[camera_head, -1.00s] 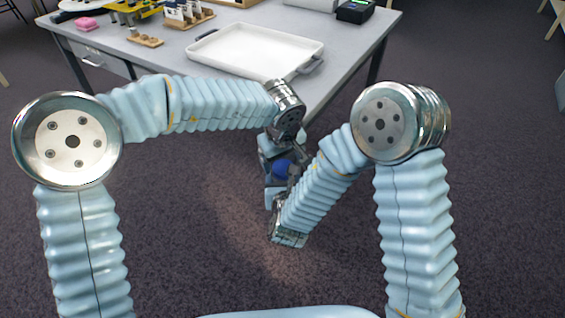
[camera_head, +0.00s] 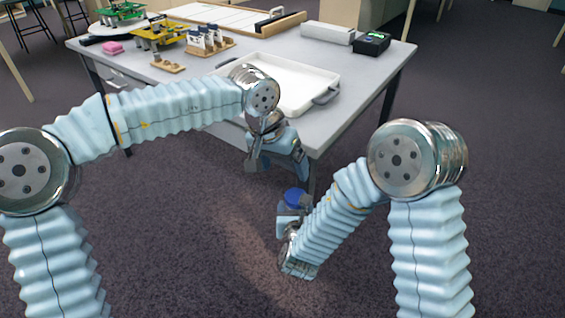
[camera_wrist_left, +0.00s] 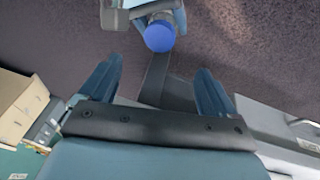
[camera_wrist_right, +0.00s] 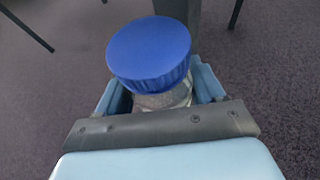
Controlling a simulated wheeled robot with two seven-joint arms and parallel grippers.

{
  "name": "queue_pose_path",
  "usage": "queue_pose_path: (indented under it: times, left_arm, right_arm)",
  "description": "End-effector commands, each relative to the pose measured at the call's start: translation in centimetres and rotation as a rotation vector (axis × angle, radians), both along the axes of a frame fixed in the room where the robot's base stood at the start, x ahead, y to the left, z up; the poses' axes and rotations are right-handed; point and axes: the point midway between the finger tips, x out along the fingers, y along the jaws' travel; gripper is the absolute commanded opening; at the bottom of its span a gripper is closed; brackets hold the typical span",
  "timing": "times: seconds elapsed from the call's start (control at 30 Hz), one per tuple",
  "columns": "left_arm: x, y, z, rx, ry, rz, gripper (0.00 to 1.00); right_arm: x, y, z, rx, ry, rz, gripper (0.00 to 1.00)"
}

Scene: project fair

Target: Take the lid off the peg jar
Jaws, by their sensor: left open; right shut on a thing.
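The peg jar (camera_wrist_right: 165,99) is a clear jar with a ribbed blue lid (camera_wrist_right: 150,48), seen close in the right wrist view. The lid sits on the jar. My right gripper (camera_head: 291,222) is shut on the jar body below the lid and holds it off the floor, in front of the table. My left gripper (camera_head: 279,165) is open and empty, above the jar and apart from it. In the left wrist view the blue lid (camera_wrist_left: 160,36) shows beyond the open fingertips. The lower jar is hidden by my right gripper.
A grey table (camera_head: 345,125) stands ahead, with a white tray (camera_head: 315,75) near its front edge. Wooden blocks, a yellow-green model (camera_head: 158,36), a pink item (camera_head: 112,48) and a black device (camera_head: 371,43) stand on it. Open carpet surrounds the jar.

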Motion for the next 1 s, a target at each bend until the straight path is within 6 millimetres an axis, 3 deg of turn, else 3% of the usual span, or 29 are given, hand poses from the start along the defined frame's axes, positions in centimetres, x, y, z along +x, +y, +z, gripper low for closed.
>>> queue_pose_path:
  times: [0.5, 0.7, 1.0]
  left_arm:
    - [1.3, -2.4, -9.2, 0.002, 0.002, -0.001, 0.91]
    - [1.5, -2.7, -10.6, 0.001, 0.002, 0.002, 0.91]
    - [1.6, -2.7, -10.8, 0.002, 0.002, 0.002, 0.88]
  right_arm:
    - [0.0, 0.0, 0.0, 0.000, -0.001, 0.000, 0.00]
    - [0.0, 0.0, 0.0, 0.000, -0.001, 0.000, 0.00]
    - [0.0, 0.0, 0.0, 0.000, -0.001, 0.000, 0.00]
